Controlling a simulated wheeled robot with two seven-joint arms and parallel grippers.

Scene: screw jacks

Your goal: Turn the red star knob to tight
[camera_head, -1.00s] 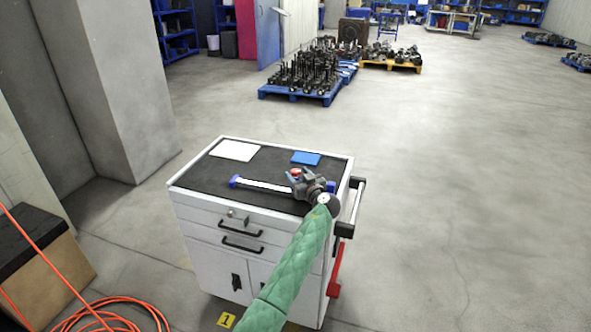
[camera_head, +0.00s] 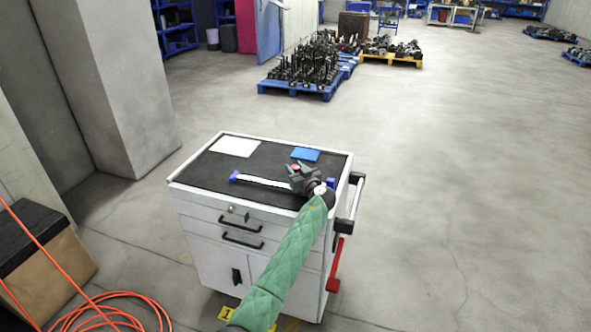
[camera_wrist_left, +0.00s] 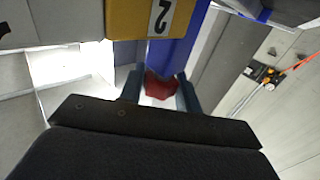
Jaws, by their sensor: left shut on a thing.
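The red star knob (camera_head: 296,167) shows as a small red spot at my left gripper (camera_head: 297,174), over the cart's top. In the left wrist view the red knob (camera_wrist_left: 161,88) sits between the two dark fingers of my left gripper (camera_wrist_left: 160,92), which are shut on it. A blue part (camera_wrist_left: 172,55) lies just beyond the knob. The gripper and wrist hide most of the knob's mount in the head view. Which way the knob is turned cannot be told. My right gripper is not in view.
A white bar with blue ends (camera_head: 262,181) lies on the cart's black top (camera_head: 215,175), with a white sheet (camera_head: 234,147) and a blue pad (camera_head: 305,154) behind. A yellow tag marked 2 (camera_wrist_left: 150,18) is close to the knob. Open floor lies right of the cart.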

